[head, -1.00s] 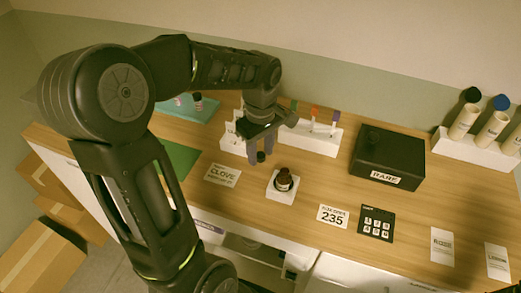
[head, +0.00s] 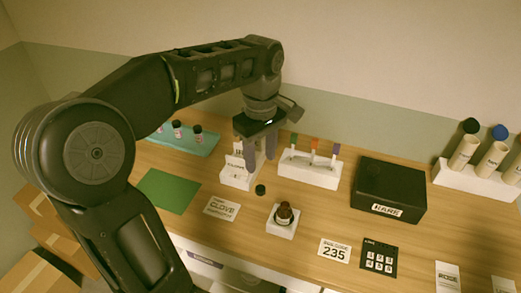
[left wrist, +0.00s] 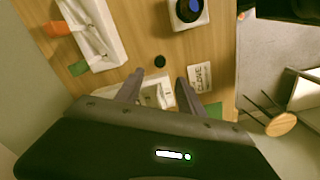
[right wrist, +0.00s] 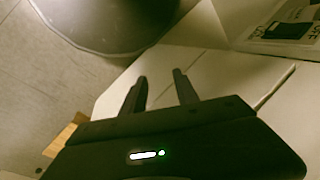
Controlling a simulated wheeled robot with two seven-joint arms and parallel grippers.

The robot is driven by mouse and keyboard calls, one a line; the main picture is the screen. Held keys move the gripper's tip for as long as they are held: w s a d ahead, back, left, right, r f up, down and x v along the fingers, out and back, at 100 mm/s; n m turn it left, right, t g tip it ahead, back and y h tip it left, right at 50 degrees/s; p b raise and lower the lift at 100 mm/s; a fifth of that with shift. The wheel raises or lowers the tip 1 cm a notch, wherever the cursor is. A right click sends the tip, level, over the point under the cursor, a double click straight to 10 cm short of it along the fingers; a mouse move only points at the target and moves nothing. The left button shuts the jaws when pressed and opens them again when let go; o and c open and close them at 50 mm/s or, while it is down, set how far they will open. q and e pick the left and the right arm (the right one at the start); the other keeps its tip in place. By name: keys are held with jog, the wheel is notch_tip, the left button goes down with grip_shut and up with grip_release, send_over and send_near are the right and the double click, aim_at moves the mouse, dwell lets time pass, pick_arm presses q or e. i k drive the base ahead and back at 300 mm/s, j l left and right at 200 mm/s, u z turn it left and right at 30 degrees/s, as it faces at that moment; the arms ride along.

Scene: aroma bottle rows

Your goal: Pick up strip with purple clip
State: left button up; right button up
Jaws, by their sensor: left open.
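The strip with the purple clip (head: 335,150) stands in a white rack (head: 308,171) at the back middle in the head view, at the right end of the row. A strip with an orange-red clip (head: 314,144) and one with a green clip (head: 293,141) stand to its left. My left gripper (head: 260,163) is open and empty, to the left of the rack and above the table. The left wrist view shows the rack (left wrist: 93,32), but I cannot see the purple clip there. My right gripper (right wrist: 160,77) is open and empty in the right wrist view.
A white holder (head: 237,182) with paper strips is beneath my left gripper. A black cap (head: 260,189) lies in front of it, and an open brown bottle (head: 284,214) stands on a white block. A black box (head: 390,190) is right of the rack.

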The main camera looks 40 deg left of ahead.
aim_at(336, 148)
jog(key=k, duration=1)
